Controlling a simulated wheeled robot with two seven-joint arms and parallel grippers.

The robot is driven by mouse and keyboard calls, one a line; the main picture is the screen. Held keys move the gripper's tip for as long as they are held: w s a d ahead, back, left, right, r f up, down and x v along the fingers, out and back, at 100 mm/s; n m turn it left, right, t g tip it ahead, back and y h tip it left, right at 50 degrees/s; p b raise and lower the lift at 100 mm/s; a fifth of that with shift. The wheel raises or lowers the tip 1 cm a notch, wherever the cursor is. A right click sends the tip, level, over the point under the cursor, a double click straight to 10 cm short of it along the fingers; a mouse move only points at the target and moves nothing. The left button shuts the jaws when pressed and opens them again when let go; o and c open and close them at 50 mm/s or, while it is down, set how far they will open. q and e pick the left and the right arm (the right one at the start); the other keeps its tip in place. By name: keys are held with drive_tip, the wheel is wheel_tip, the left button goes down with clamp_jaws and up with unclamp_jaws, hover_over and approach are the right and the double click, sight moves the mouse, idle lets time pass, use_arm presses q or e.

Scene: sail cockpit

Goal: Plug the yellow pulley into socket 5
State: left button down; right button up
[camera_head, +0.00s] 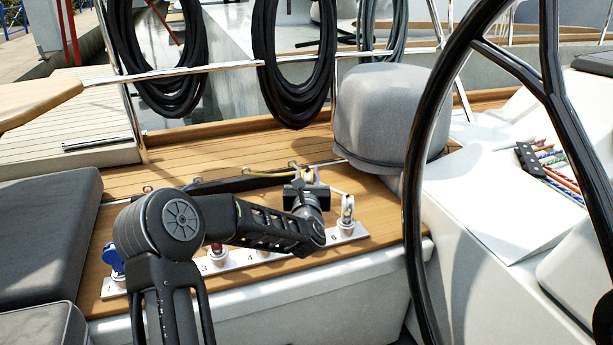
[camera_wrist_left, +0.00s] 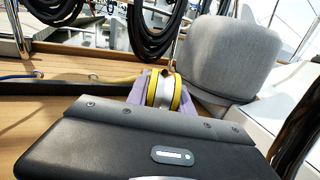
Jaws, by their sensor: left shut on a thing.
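My left gripper (camera_head: 306,184) is shut on the yellow pulley (camera_head: 307,175), above the far side of the socket strip (camera_head: 240,262). In the left wrist view the yellow pulley (camera_wrist_left: 176,93) shows its yellow rims and pale middle between the two fingers (camera_wrist_left: 163,92). A yellow rope runs from it to the left. My forearm covers part of the strip, and I cannot make out socket 5. A white pulley (camera_head: 347,211) stands at socket 6. My right gripper is not in view.
A red fitting (camera_head: 216,248) stands near number 3 and a blue one (camera_head: 113,258) at the strip's left end. A grey covered winch (camera_head: 379,115) stands behind right. The black steering wheel (camera_head: 413,190) rises at the right. A dark cushion (camera_head: 50,225) lies left.

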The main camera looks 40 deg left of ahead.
use_arm(q)
drive_tip(key=shift+a, duration=0.15)
drive_tip(key=shift+f, duration=0.1)
drive_tip(key=shift+f+b, duration=1.25)
drive_tip(key=shift+f, duration=1.6)
drive_tip(key=shift+b, duration=0.45)
drive_tip(key=shift+b, duration=0.45)
